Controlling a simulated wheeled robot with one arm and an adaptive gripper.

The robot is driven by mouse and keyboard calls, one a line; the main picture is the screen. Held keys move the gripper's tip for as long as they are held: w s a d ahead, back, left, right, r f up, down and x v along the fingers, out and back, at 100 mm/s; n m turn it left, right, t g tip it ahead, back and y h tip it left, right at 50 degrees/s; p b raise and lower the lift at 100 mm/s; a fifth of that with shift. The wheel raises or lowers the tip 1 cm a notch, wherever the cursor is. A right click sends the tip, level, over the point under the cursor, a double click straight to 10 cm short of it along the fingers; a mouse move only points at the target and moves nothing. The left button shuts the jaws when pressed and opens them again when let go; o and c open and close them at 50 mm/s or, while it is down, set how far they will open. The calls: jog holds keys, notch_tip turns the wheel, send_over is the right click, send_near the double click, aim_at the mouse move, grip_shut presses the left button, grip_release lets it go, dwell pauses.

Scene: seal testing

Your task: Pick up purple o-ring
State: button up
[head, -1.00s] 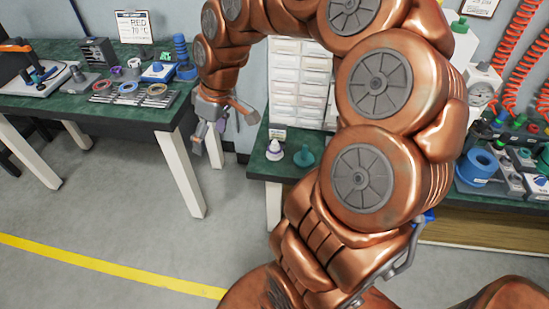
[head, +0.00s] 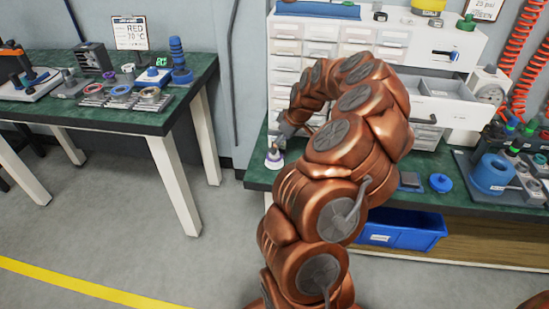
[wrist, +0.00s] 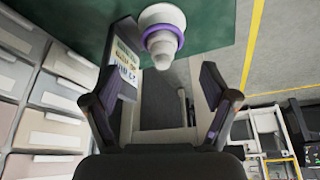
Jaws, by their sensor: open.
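The purple o-ring (wrist: 163,27) sits around a white stepped cone (wrist: 161,52) on the green bench top, near the bench edge. The cone (head: 274,160) also shows in the head view, at the left end of the right bench. My gripper (wrist: 158,88) is open, with nothing between its two dark fingers. In the wrist view the o-ring and cone lie beyond the fingertips, about midway between them. In the head view my gripper (head: 287,130) is just above the cone, partly hidden by my arm.
A small label stand (wrist: 115,82) is close beside the cone. White drawer units (head: 345,45) stand behind, with one drawer (head: 455,88) pulled out. A blue bin (head: 400,230) is under the bench. The left table (head: 100,118) holds several rings on a rack.

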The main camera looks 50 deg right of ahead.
jog(key=shift+x, duration=2.7)
jog(key=shift+a, duration=0.1)
jog(key=c, duration=0.9)
jog(key=shift+r, duration=0.15)
